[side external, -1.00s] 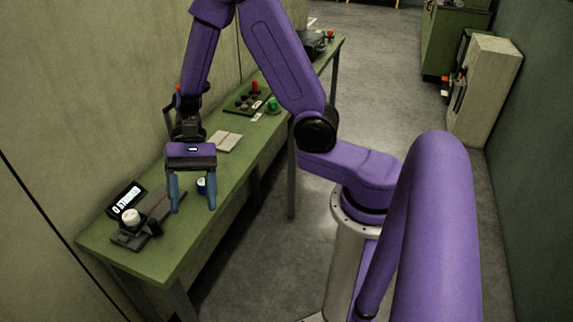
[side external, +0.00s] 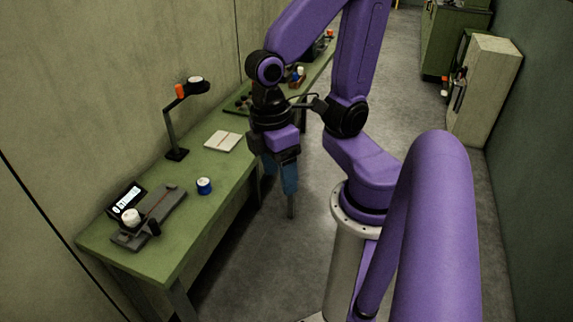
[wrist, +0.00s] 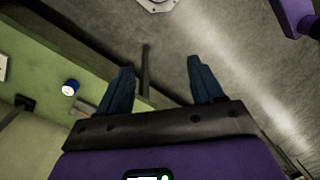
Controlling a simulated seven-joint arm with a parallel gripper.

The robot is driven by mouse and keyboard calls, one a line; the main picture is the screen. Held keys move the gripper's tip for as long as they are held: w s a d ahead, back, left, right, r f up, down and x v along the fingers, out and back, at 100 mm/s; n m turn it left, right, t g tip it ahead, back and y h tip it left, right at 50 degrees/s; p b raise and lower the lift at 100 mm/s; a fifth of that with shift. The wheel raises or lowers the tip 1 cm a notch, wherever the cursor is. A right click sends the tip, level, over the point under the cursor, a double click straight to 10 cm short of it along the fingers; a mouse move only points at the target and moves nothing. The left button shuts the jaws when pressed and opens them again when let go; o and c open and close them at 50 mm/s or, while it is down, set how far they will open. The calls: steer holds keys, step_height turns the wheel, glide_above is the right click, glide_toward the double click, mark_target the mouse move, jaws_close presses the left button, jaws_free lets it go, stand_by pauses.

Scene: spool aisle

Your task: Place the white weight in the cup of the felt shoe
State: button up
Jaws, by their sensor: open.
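A white weight (side external: 131,215) stands upright on a dark block at the near end of a grey rail device (side external: 160,204). This block looks like the felt shoe (side external: 127,238); the weight covers its cup, so how it is seated cannot be told. My gripper (side external: 279,183) hangs past the green bench's front edge, right of and well away from the weight. Its blue fingers are apart with nothing between them. The wrist view also shows the open gripper (wrist: 160,65), with floor beyond the fingers. The white weight is not identifiable there.
A blue, white-topped spool (side external: 204,186) stands alone on the green bench (side external: 200,222); it shows in the wrist view (wrist: 69,88). A display (side external: 126,200) sits behind the rail. A lamp-like stand (side external: 172,130) and a pale pad (side external: 222,141) are farther back.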

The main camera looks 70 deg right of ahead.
steer(key=shift+s+d+r+n+t, duration=0.25)
steer(key=shift+s+n+t, duration=0.1)
steer(key=shift+n, duration=0.25)
steer(key=shift+s+d+r+n+t, duration=0.1)
steer(key=shift+s+r+n+t, duration=0.2)
steer(key=shift+n, duration=0.3)
